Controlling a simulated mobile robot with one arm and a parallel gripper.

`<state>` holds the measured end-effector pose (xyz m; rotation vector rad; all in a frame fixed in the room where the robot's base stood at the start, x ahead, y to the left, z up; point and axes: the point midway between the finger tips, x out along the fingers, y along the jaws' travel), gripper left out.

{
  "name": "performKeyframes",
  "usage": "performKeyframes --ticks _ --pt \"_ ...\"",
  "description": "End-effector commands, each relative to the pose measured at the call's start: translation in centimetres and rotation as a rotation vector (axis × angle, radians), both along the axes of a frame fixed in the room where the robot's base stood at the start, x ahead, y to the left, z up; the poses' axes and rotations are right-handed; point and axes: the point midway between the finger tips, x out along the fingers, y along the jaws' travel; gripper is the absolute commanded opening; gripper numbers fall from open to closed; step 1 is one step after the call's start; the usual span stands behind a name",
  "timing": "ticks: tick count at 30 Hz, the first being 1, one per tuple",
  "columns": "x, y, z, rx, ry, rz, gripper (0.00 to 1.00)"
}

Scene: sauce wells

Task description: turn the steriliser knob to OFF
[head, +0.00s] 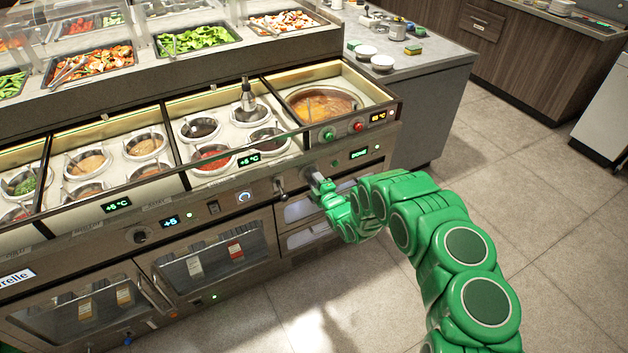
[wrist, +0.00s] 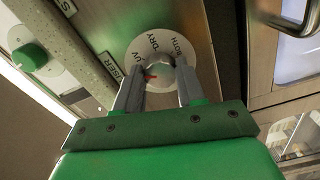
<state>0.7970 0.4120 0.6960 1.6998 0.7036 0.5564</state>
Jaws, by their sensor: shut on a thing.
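The steriliser knob (wrist: 160,72) is a small grey knob on a round white dial plate (wrist: 150,43), shown in the wrist view. The plate reads UV, DRY and BOTH; no OFF mark is visible, and its lower part is hidden by my gripper. A red mark on the knob lies at its left side, below the UV word. My gripper (wrist: 160,88) is shut on the knob, one finger on each side. In the head view my gripper (head: 318,182) is at the counter's front panel, and the knob is mostly hidden there.
A green display reading DONE (head: 358,154) sits right of my gripper. Glass-fronted drawers (head: 305,210) are below. The tiled floor (head: 530,190) at right is clear.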

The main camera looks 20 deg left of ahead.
Motion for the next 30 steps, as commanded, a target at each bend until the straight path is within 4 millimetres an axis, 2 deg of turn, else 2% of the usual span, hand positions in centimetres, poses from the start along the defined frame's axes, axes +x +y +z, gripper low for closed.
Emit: performKeyframes --ticks 15,30 --pt "-0.1 0.06 -0.06 -0.249 -0.246 0.003 0.08" --pt "-0.13 0.06 -0.09 -0.301 -0.296 0.003 0.08"
